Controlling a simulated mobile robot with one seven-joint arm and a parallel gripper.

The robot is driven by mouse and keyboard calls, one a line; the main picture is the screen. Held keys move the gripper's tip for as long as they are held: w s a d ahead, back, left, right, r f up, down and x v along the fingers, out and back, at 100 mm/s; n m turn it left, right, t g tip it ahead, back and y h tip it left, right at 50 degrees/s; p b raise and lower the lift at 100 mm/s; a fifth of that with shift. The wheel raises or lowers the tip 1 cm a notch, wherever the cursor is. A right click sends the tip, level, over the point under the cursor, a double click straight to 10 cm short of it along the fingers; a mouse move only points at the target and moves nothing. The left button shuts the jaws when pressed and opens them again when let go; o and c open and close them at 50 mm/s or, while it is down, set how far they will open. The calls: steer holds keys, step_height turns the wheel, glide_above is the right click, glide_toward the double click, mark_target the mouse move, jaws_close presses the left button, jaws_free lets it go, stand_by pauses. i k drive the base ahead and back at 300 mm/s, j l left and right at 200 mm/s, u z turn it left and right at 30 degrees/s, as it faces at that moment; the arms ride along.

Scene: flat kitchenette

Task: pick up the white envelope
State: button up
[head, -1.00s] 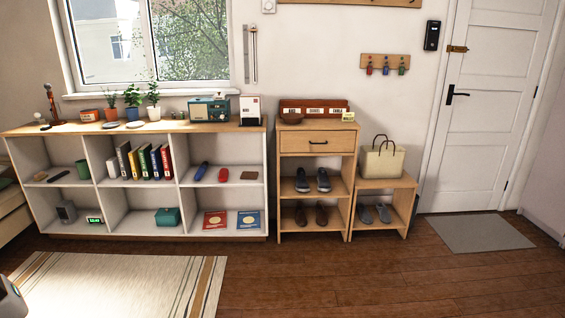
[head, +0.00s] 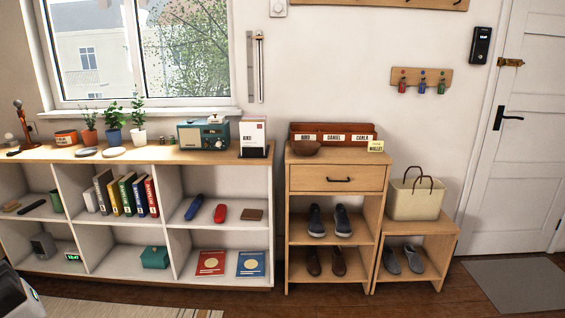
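I cannot make out a white envelope for certain. A white upright card or packet (head: 253,137) with dark lettering and an orange mark stands at the right end of the long shelf top; I cannot tell whether it is the envelope. A brown letter sorter (head: 330,135) with name labels stands on the narrow drawer cabinet (head: 335,165).
A radio (head: 203,134) stands left of the white card. A beige bag (head: 415,200) sits on the low shoe bench (head: 425,226). Wooden floor (head: 400,299) is clear in front.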

mark_target(252, 133)
steer(key=i, duration=1.25)
steer(key=i+l+u, duration=0.1)
steer(key=i+u, duration=0.3)
steer(key=i, duration=0.15)
steer(key=i+l+u, duration=0.25)
steer(key=i+u, duration=0.2)
steer(key=i+l+u, duration=0.4)
steer(key=i+l, duration=0.05)
steer(key=i, duration=0.05)
